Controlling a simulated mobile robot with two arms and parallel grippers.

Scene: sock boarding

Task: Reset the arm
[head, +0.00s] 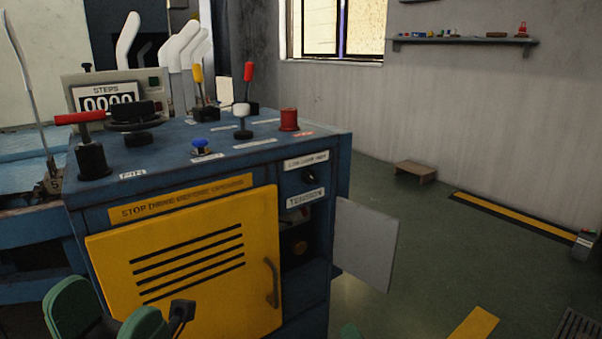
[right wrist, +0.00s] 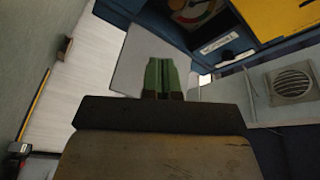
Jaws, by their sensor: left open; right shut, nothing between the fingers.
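My left gripper (head: 107,315) is at the bottom left of the head view, in front of the yellow door of the blue machine (head: 340,150). Its green fingers are spread, with nothing seen between them. My right gripper (right wrist: 162,78) is shut and empty in the right wrist view, its two green fingers side by side in front of a grey open panel. In the head view only a green bit of the right gripper (head: 350,331) shows at the bottom edge, below the grey panel (head: 366,243).
The machine top carries a red-handled lever (head: 80,118), a dark handwheel (head: 134,117), a blue button (head: 199,145), a red knob (head: 289,120) and a counter reading 0000 (head: 108,100). The yellow door (head: 190,260) looks shut. Open floor lies right, with a low stool (head: 415,172).

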